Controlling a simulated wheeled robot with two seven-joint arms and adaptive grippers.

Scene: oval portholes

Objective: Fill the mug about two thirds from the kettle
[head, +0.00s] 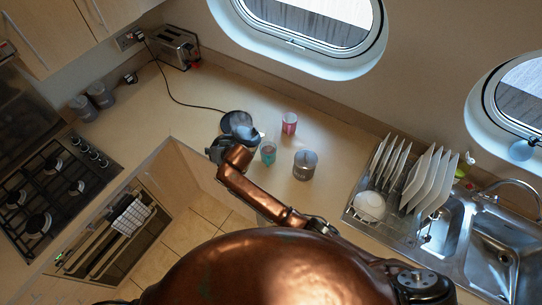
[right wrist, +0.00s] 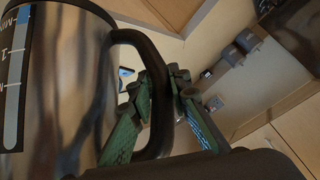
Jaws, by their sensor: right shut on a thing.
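My right gripper (head: 225,143) is shut on the black handle of the steel kettle (head: 246,132). In the right wrist view the kettle (right wrist: 75,85) fills the left side, with a level gauge on its body, and the green fingers of the gripper (right wrist: 165,85) straddle the handle. In the head view the arm partly hides the kettle, and I cannot tell whether it is lifted or tilted. A teal cup-like vessel (head: 268,154) stands just right of it, and a pink one (head: 289,123) stands farther back. I cannot tell which is the mug, nor any fill level. My left gripper is not in view.
A grey lidded canister (head: 305,165) stands right of the teal vessel. A dish rack (head: 360,208) with plates and the sink (head: 495,255) lie farther right. A toaster (head: 174,47) stands at the back left, and a dark cord crosses the counter. The hob (head: 45,190) is at left.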

